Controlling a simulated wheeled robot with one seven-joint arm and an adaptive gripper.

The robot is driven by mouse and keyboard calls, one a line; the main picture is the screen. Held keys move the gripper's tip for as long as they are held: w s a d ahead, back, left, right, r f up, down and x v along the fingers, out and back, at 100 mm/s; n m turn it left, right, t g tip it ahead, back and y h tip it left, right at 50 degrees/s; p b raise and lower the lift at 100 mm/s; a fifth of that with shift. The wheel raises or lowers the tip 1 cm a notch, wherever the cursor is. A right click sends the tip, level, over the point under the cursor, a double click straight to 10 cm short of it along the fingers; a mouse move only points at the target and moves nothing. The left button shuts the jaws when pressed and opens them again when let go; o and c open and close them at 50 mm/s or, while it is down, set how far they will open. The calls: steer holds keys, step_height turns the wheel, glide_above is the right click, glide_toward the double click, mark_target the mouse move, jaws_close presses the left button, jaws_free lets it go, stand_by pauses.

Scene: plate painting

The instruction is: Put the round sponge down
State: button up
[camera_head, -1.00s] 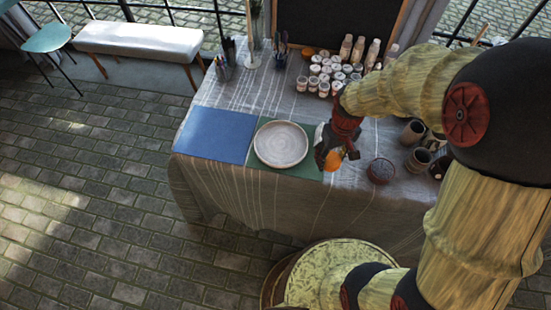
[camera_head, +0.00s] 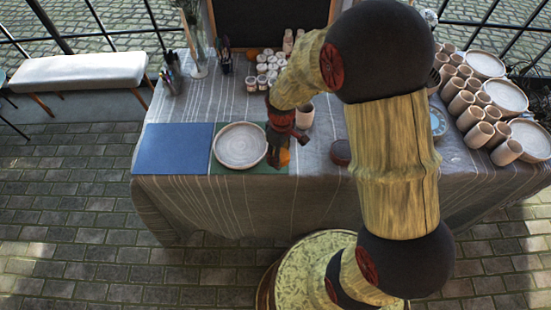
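The round sponge (camera_head: 284,157) is a small orange thing at the tips of my gripper (camera_head: 281,152), partly hidden by the dark fingers. My gripper points down just right of the plate, over the right edge of the green mat, and appears shut on the sponge. At this size I cannot tell whether the sponge touches the mat or the cloth. The round pale plate (camera_head: 240,145) lies flat on the green mat (camera_head: 222,170), apart from the sponge.
A blue mat (camera_head: 174,148) lies left of the plate. A dark red-brown bowl (camera_head: 341,152) and a cup (camera_head: 304,115) stand right of my gripper. Paint jars (camera_head: 268,68) stand behind. Several clay cups (camera_head: 480,132) and plates (camera_head: 505,96) fill the table's right end.

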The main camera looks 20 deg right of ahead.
steer(key=w+f, duration=0.1)
steer(key=w+f+b, duration=0.1)
steer(key=f, duration=0.1)
steer(key=w+f, duration=0.2)
steer(key=shift+d+f, duration=0.1)
steer(key=shift+f, duration=0.1)
steer(key=shift+f+b, duration=0.9)
steer(key=shift+f, duration=0.5)
steer(key=shift+f, duration=0.15)
steer(key=o, duration=1)
steer(key=shift+o, duration=0.2)
